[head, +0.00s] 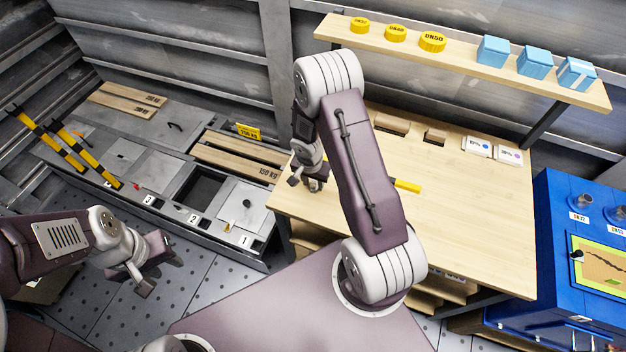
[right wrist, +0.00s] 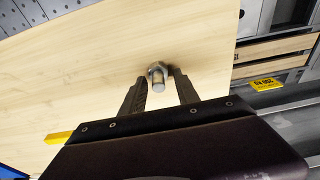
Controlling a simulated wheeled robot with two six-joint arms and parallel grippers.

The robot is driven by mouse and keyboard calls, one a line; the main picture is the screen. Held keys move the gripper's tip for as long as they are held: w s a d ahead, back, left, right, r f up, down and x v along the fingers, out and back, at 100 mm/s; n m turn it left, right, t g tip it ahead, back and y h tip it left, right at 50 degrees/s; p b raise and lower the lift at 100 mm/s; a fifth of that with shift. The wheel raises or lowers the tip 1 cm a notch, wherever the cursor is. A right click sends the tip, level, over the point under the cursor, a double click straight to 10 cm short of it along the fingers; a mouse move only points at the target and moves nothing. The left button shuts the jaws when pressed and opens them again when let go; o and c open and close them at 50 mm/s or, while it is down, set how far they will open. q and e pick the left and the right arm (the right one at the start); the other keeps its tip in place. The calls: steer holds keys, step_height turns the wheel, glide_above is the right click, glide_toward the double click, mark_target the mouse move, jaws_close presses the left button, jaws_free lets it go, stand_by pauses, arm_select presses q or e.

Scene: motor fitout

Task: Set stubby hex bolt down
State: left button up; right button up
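The stubby hex bolt (right wrist: 158,78) is a small grey metal bolt, seen in the right wrist view between the fingertips of my right gripper (right wrist: 159,80). Its hex head lies between the tips and its short shank points back toward the wrist. The fingers appear closed on the head; whether the bolt touches the wood below is hard to tell. In the head view my right gripper (head: 305,183) is low over the left edge of the wooden worktop (head: 470,215), and the bolt cannot be made out there. My left gripper (head: 158,272) is open and empty over the grey floor.
A yellow bar (head: 407,186) lies on the worktop behind my right arm. Small cards (head: 477,147) lie at its back right. A shelf (head: 465,65) above holds yellow caps and blue boxes. A blue cabinet (head: 550,230) stands right; grey numbered bins (head: 240,205) stand left.

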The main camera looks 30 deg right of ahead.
steer(key=shift+r+p, duration=0.35)
steer(key=shift+r, duration=0.05)
step_height(320, 180, up, 12)
steer(key=s+a+f+p, duration=0.1)
steer(key=a+p, duration=0.1)
steer(key=s+a+r+n, duration=0.2)
steer(key=s+r+n, duration=0.1)
steer(key=s+n, duration=0.1)
steer(key=s+a+r+n+y, duration=0.1)
steer(key=s+a+r+n, duration=0.2)
steer(key=s, duration=0.4)
steer(key=r+n, duration=0.1)
steer(key=n, duration=0.1)
steer(key=shift+s+a+n, duration=0.3)
